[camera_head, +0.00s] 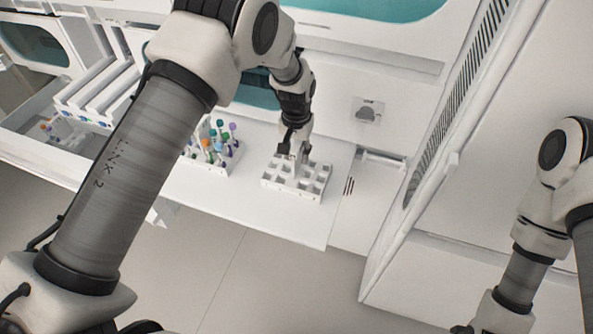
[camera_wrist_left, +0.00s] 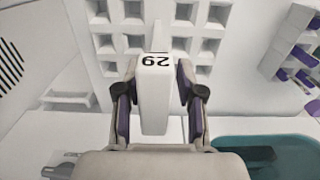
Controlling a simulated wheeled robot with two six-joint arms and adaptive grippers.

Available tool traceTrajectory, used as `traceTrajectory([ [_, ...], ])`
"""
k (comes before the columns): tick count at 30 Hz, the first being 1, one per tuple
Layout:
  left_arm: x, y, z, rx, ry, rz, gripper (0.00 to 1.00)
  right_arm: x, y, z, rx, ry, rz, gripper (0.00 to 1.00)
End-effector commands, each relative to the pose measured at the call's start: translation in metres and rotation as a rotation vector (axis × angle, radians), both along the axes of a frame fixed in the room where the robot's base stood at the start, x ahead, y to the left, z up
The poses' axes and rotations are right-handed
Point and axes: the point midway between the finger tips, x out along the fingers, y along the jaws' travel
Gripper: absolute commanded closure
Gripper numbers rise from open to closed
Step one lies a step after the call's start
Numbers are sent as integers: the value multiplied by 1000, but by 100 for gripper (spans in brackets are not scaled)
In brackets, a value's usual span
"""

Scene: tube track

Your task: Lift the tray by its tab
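The white tray (camera_head: 312,199), with a grid of square openings, sits on the bench. In the left wrist view the tray (camera_wrist_left: 222,31) fills the top middle. Its upright white tab (camera_wrist_left: 155,98), marked 29, stands between the fingers of my left gripper (camera_wrist_left: 158,68). In the head view my left gripper (camera_head: 297,150) points down over the tray. Its fingers lie on both sides of the tab and close to it. Whether both pads press on it is not clear. My right arm is at the right edge, its gripper out of the picture.
A rack (camera_head: 226,166) of colored-cap tubes stands left of the tray on the white bench (camera_head: 283,220). White rails (camera_head: 100,92) are farther left. A slanted panel with a vent (camera_head: 455,110) rises to the right. The bench in front of the tray is clear.

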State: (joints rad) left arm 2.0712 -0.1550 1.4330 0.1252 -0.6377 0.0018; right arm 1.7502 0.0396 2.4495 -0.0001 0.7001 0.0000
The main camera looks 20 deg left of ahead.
Motion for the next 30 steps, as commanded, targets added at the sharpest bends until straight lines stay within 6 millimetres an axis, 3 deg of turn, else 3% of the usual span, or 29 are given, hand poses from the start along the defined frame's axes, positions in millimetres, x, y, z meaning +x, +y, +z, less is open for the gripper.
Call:
traceTrajectory([
  [2, 0, 0, 1, 0, -1, 0, 62, 0, 0, 0, 0, 1, 0, 49],
  [6, 0, 0, 1, 0, -1, -1, 100, -1, 0, 0, 0, 1, -1, 49],
  [19, 0, 1, 5, 0, -1, 0, 100, 0, 0, 3, 0, 1, 0, 49],
  [30, -5, 10, 42, 0, 1, 4, 100, 0, 0, 37, 0, 0, 0, 49],
])
